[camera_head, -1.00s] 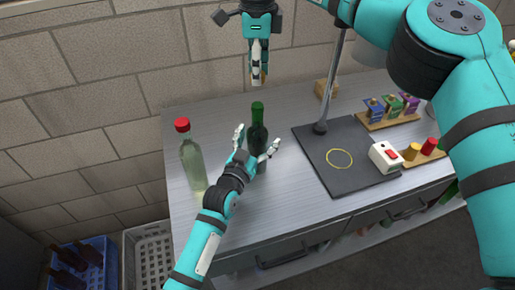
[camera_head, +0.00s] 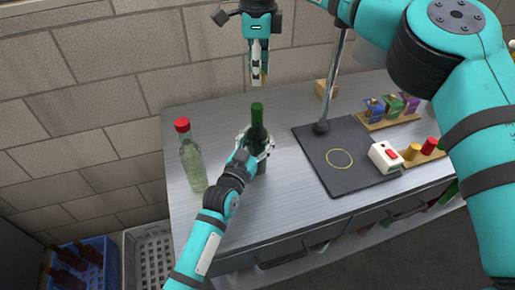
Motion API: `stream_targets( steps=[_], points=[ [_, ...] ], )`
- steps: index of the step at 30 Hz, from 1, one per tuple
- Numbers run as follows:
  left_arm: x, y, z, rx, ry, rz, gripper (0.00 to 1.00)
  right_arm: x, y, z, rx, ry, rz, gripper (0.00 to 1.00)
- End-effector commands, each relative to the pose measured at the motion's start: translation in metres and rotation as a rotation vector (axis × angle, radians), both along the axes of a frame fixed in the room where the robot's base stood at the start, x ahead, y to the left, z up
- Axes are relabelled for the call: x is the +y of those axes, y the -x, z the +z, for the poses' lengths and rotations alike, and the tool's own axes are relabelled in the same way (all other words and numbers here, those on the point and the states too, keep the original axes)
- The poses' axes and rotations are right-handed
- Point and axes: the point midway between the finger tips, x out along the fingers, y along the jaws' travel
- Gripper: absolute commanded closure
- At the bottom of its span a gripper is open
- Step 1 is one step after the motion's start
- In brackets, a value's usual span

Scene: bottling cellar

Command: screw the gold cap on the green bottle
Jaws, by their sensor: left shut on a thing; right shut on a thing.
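The green bottle (camera_head: 257,122) stands upright on the metal bench, with no cap seen on its neck. My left gripper (camera_head: 258,143) is shut around the bottle's body below the neck. My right gripper (camera_head: 259,72) points down above the bottle, apart from its mouth. It is shut on a small gold piece, the gold cap (camera_head: 264,76), mostly hidden by the fingers.
A clear bottle with a red cap (camera_head: 192,162) stands left of the green one. To the right are a dark mat (camera_head: 345,175) with a pole, a white box with a red switch (camera_head: 385,157), and a wooden rack with yellow and red pieces (camera_head: 427,158).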

Motion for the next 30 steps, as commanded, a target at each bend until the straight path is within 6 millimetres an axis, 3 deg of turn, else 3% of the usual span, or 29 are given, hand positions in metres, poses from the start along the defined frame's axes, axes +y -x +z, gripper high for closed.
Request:
stream_targets(
  steps=[10,21,30],
  points=[
    [0.0,0.0,0.0,0.001,0.0,0.0,1.0,0.0,0.0,-0.002,0.001,0.0,0.0,0.76],
    [0.0,0.0,0.0,0.001,0.0,0.0,1.0,0.002,0.005,-0.048,-0.003,0.003,0.0,0.76],
    [0.0,0.0,0.0,0.0,0.0,0.0,1.0,0.002,0.005,-0.049,-0.004,0.002,0.0,0.76]
  ],
)
